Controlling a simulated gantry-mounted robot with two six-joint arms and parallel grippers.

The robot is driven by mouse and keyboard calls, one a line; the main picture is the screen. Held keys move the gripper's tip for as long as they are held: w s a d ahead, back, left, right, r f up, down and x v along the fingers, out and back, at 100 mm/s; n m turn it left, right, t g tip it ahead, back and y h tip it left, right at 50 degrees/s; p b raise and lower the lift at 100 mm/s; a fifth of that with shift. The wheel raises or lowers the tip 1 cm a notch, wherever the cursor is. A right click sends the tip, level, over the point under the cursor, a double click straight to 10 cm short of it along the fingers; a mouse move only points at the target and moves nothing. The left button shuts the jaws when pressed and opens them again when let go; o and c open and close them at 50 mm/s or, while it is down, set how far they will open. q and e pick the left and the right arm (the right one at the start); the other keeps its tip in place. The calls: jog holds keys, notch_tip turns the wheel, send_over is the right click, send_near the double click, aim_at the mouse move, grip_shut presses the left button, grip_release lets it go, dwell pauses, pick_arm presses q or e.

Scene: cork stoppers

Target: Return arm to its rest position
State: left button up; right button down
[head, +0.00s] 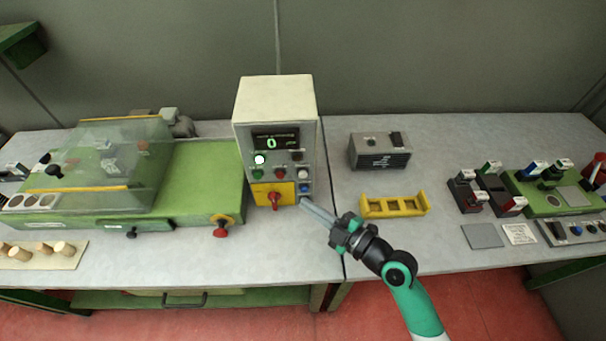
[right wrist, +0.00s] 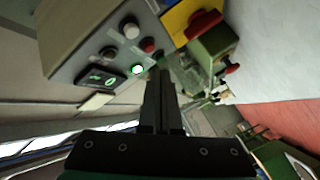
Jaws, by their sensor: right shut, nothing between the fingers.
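My right gripper (head: 306,204) reaches in from the lower right, its shut fingers in front of the lower right of the control box (head: 275,100). In the right wrist view the shut fingers (right wrist: 160,85) are empty and point toward the box's button panel. The box has a display reading 0, a lit white lamp (head: 259,159), several buttons and a red rotary switch (head: 274,200) on a yellow plate. A blue button (head: 304,188) is just above the fingertips. I cannot tell whether they touch the box. My left gripper is not in view.
A green machine (head: 195,180) with a clear cover stands left. Corks (head: 62,248) lie on a board at the front left. A yellow rack (head: 394,206) and a grey box (head: 380,152) are right of the control box. Stamps and a green device (head: 565,200) stand far right.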

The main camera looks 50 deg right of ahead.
dwell(0.8)
jog(key=w+a+r+n+t+y, duration=0.2)
jog(key=a+r, duration=0.1)
jog(key=r, duration=0.7)
jog(key=w+a+r+n+t+y, duration=0.15)
jog(key=a+r, duration=0.25)
jog(key=r, duration=0.5)
jog(key=w+a+r+n+t+y, duration=0.2)
jog(key=a+r, duration=0.1)
jog(key=r, duration=0.7)
jog(key=s+a+r+m+t, duration=0.1)
jog(key=s+r+m+t, duration=0.2)
jog(key=r, duration=0.7)
jog(key=s+a+r+m+t, duration=0.1)
jog(key=s+r+m+t, duration=0.1)
jog(key=s+r+m, duration=0.5)
notch_tip(320, 180, up, 33)
jog(key=w+d+m+h+p, duration=0.1)
jog(key=m+h+p, duration=0.3)
jog(key=p, duration=2.7)
jog(key=shift+w+d+m, duration=0.2)
jog(key=shift+d+m, duration=0.25)
jog(key=shift+d, duration=0.3)
